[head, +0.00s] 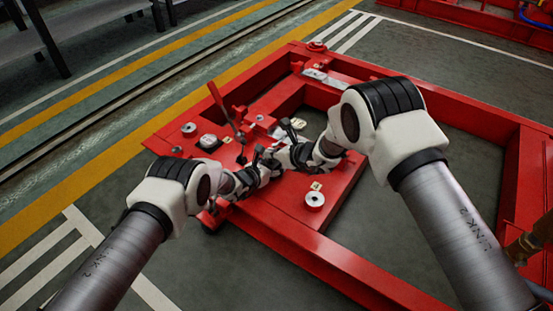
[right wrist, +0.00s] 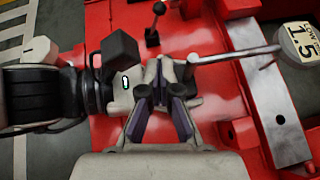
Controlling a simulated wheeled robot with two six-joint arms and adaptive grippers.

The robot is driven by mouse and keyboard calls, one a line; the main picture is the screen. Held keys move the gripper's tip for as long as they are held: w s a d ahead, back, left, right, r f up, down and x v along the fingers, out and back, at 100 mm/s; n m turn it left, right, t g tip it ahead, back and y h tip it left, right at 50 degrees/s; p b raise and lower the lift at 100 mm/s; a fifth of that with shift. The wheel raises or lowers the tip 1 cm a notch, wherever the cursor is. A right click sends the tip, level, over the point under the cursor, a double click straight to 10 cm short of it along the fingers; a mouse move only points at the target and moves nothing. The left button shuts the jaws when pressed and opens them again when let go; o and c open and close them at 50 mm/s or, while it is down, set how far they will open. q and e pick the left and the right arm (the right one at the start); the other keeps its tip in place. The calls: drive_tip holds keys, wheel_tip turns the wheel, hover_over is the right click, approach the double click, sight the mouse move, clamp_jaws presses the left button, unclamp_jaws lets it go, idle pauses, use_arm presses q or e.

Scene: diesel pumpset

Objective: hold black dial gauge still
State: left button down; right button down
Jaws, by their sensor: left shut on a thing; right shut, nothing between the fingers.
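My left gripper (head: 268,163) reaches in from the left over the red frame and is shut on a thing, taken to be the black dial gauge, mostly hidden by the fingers. No gauge face shows clearly in either view. The left gripper also comes in from the left in the right wrist view, a dark block on its body. My right gripper (head: 287,150) is shut and empty, very close to the left one. Its fingers (right wrist: 165,105) show in the right wrist view near the left fingertips. I cannot tell whether the grippers touch.
The red frame (head: 290,232) lies under both arms. A red lever (head: 217,99) stands behind the left gripper. A round white fitting (head: 315,200) sits in front right.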

drive_tip(key=shift+r, duration=0.55)
drive_tip(key=s+d+r, duration=0.5)
drive_tip(key=s+r, duration=0.1)
drive_tip(key=r, duration=0.4)
drive_tip(key=shift+s+d+r, duration=0.15)
use_arm(q)
drive_tip(key=shift+c, duration=1)
unclamp_jaws()
